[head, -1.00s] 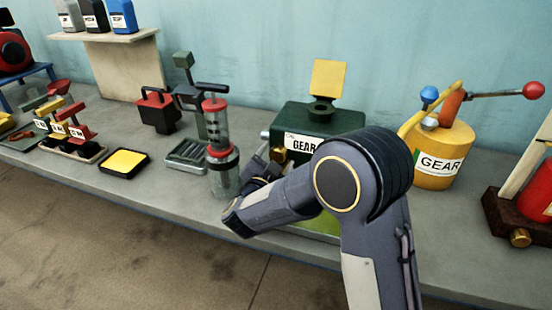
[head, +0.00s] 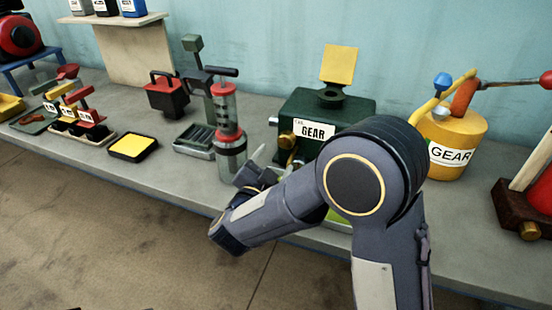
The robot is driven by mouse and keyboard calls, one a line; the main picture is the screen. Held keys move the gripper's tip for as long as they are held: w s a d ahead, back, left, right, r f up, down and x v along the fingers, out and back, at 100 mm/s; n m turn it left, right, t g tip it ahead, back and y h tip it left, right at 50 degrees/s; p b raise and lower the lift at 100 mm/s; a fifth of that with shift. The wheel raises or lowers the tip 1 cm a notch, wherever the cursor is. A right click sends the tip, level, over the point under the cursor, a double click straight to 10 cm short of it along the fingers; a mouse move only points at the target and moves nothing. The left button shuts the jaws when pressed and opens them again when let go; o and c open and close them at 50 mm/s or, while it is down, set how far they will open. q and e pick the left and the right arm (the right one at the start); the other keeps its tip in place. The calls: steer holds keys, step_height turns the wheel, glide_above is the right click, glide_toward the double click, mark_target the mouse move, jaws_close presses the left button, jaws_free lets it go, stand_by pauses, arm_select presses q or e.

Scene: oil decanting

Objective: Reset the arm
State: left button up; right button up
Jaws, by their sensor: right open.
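My right arm rises from the bottom right, and its forearm reaches left over the front edge of the bench. My right gripper (head: 258,166) is open, just right of the base of a clear cylinder pump with red bands (head: 228,125). The gripper is partly hidden by my own wrist, and no object shows between its fingers. Behind it stands a dark green tank labelled GEAR (head: 345,112) with a raised yellow lid (head: 339,63) and a brass tap (head: 287,140). My left gripper is not in view.
A yellow GEAR can (head: 458,135) with a red-handled pump stands to the right. A red jack-like item (head: 512,205) is at the far right. A yellow-topped pad (head: 133,146), a metal tray (head: 194,141), a black box (head: 166,95) and small labelled items (head: 83,128) stand left.

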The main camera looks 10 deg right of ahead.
stand_by(0.3)
steer(key=shift+w+d+r, duration=0.2)
steer(key=shift+r, duration=0.05)
steer(key=s+d+r+n+g+y+p, duration=0.1)
steer(key=s+d+r+n+y+p, duration=0.15)
steer(key=r+y, duration=0.35)
steer(key=s+d+r+n+y+p, duration=0.1)
steer(key=s+r+n+y+p, duration=0.25)
steer(key=y, duration=0.35)
steer(key=s+d+f+n+g+p, duration=0.1)
steer(key=s+d+f+n+g, duration=0.1)
steer(key=s, duration=0.9)
steer(key=s+d+f+n+g+p, duration=0.2)
steer(key=s+g, duration=0.4)
steer(key=s, duration=0.6)
steer(key=shift+s+f+n+y, duration=0.15)
steer(key=shift+f+n+y, duration=0.3)
steer(key=shift+n, duration=0.45)
steer(key=shift+d, duration=0.1)
